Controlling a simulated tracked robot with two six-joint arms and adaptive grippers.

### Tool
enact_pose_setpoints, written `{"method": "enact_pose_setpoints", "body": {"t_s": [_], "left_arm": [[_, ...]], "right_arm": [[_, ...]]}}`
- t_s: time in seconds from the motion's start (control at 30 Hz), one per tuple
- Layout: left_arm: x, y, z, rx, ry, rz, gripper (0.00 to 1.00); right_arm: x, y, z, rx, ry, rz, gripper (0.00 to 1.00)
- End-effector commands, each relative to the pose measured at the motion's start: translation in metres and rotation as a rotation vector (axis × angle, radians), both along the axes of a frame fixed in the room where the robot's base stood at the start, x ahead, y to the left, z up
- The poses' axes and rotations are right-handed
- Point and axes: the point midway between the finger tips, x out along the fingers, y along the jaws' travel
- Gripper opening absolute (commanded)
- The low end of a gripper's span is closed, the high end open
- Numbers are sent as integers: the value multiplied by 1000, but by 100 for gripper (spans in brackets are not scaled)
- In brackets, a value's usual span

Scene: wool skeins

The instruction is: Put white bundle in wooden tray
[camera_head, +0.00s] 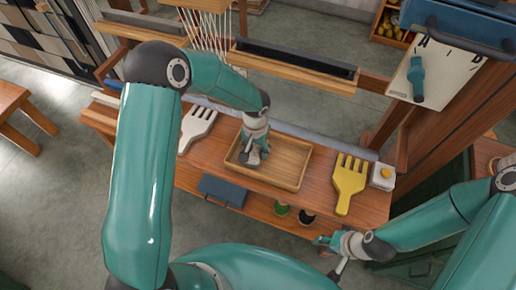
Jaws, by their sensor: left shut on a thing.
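The wooden tray (292,179) lies on the middle of the wooden bench, with a pale rim and a flat floor. My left gripper (250,158) reaches down over the left part of the tray. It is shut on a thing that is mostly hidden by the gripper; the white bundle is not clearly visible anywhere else. I cannot tell whether the held thing touches the tray floor. My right gripper (328,257) is at the bench's front edge, to the right of the tray and empty, its fingers apart.
A white fork-shaped comb (196,128) lies left of the tray and a yellow one (349,184) lies right. A white box (383,176) with a yellow top stands at the right end.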

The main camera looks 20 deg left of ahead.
Motion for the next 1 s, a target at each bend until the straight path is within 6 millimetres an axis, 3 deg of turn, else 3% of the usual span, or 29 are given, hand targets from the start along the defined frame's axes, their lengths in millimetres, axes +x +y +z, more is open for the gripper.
{"method": "enact_pose_setpoints", "body": {"t_s": [0.3, 0.33, 0.5, 0.83, 1.0], "left_arm": [[0, 0, -3, 0, -1, 1, 27], [0, 0, -3, 0, -1, 1, 53], [0, 0, -2, 0, -1, 0, 76], [0, 0, 0, 0, -1, 0, 76], [1, 0, 14, 1, -4, 2, 76]], "right_arm": [[0, 0, -3, 0, 0, 0, 40], [0, 0, -3, 0, 0, 0, 40], [0, 0, -2, 0, 0, 0, 40], [0, 0, 0, 0, 0, 0, 40], [0, 0, -1, 0, 0, 0, 40]]}}
